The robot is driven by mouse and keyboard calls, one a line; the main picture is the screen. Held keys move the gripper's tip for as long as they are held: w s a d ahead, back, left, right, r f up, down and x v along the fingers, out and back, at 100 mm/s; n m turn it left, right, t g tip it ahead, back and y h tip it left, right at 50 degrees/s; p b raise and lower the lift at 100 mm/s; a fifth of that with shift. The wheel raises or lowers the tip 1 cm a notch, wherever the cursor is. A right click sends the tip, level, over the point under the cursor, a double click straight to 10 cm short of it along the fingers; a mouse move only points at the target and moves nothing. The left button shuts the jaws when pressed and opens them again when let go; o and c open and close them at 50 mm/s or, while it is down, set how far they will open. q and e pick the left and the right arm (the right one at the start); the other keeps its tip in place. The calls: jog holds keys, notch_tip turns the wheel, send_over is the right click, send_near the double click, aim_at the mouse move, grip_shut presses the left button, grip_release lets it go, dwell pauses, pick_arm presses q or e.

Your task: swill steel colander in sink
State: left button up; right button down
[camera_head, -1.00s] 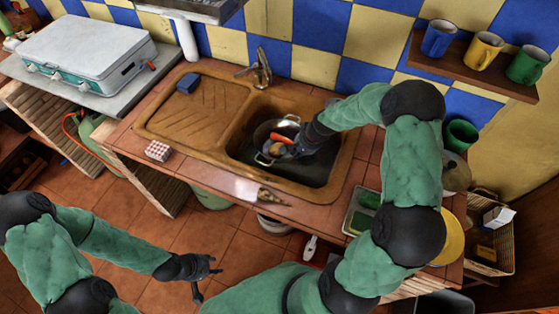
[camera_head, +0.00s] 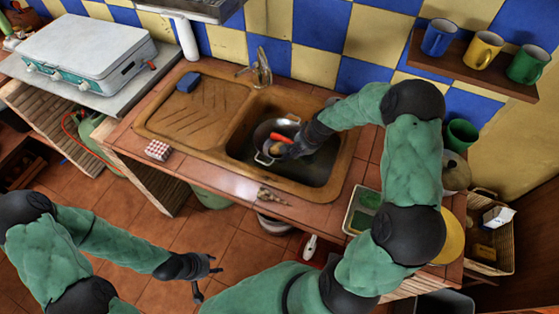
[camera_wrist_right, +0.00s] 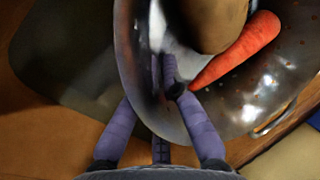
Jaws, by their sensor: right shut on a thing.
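The steel colander (camera_head: 264,137) is inside the sink basin (camera_head: 322,170), near its left wall. It holds a carrot (camera_head: 281,138) and a brown rounded thing, which looks like a potato (camera_head: 269,147). In the right wrist view the colander (camera_wrist_right: 262,95) fills the upper right, with the carrot (camera_wrist_right: 238,50) and the brown thing (camera_wrist_right: 213,20) in it. My right gripper (camera_head: 292,150) is shut on the colander's near right rim; its fingers (camera_wrist_right: 165,100) show at the wall. My left gripper (camera_head: 196,278) is low over the floor, apart from everything, its fingers spread.
The faucet (camera_head: 261,67) stands behind the basin. The ribbed drainboard (camera_head: 195,105) with a blue sponge (camera_head: 188,82) is at left. Mugs stand on a shelf (camera_head: 475,68).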

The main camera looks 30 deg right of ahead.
dwell(0.3)
notch_tip(320, 180, up, 10)
jog(key=p, duration=0.8)
jog(key=shift+r, duration=0.1)
